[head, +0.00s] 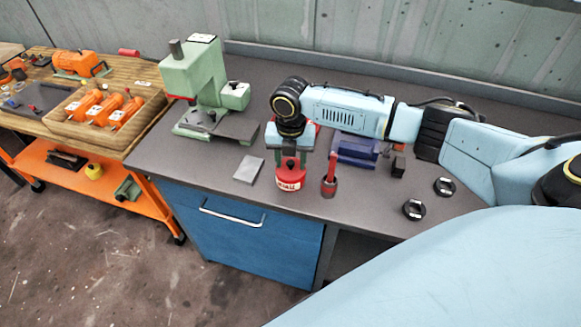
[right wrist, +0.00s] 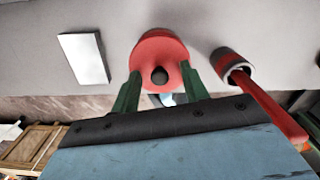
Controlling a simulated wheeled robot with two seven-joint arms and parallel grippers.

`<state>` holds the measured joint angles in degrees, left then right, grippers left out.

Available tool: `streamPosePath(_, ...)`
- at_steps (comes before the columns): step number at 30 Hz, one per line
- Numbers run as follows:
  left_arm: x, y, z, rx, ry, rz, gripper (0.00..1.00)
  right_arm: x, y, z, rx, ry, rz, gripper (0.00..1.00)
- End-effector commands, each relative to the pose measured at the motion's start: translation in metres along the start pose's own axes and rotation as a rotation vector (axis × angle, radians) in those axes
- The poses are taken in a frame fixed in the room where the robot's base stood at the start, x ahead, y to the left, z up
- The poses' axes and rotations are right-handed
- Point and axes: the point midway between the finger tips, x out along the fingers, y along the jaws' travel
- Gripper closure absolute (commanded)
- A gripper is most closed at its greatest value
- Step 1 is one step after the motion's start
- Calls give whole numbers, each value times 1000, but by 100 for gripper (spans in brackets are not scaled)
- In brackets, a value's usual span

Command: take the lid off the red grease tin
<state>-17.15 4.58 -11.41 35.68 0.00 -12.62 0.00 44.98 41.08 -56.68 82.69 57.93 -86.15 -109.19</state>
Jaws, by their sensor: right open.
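The red grease tin (head: 289,181) stands upright near the front edge of the grey workbench, with a white label on its side. Its round red lid (right wrist: 158,52) has a dark knob (right wrist: 160,76) in the middle and appears seated on the tin. My right gripper (head: 289,160) points down over the tin. In the right wrist view its two green fingers stand apart on either side of the knob, with gaps visible. Whether the fingertips touch the lid I cannot tell. My left gripper is in neither view.
A green press (head: 205,85), a blue vise (head: 357,150) and two black rings (head: 414,209) share the bench (head: 225,190).

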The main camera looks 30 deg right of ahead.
Motion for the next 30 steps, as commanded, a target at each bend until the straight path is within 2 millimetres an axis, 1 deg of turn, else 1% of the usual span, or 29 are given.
streamPosePath(6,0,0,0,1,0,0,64,1,0,0,-1,0,1,55)
streamPosePath(8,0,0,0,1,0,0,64,1,0,0,-1,0,1,62)
streamPosePath(15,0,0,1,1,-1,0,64,1,0,0,0,0,1,93)
streamPosePath(17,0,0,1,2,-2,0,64,0,0,0,0,0,1,100)
streamPosePath(25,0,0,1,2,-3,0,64,-2,0,0,0,-1,1,100)
streamPosePath(28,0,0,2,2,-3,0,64,-13,1,1,-1,-2,3,100)
streamPosePath(30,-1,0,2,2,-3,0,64,-25,1,1,-1,-2,3,100)
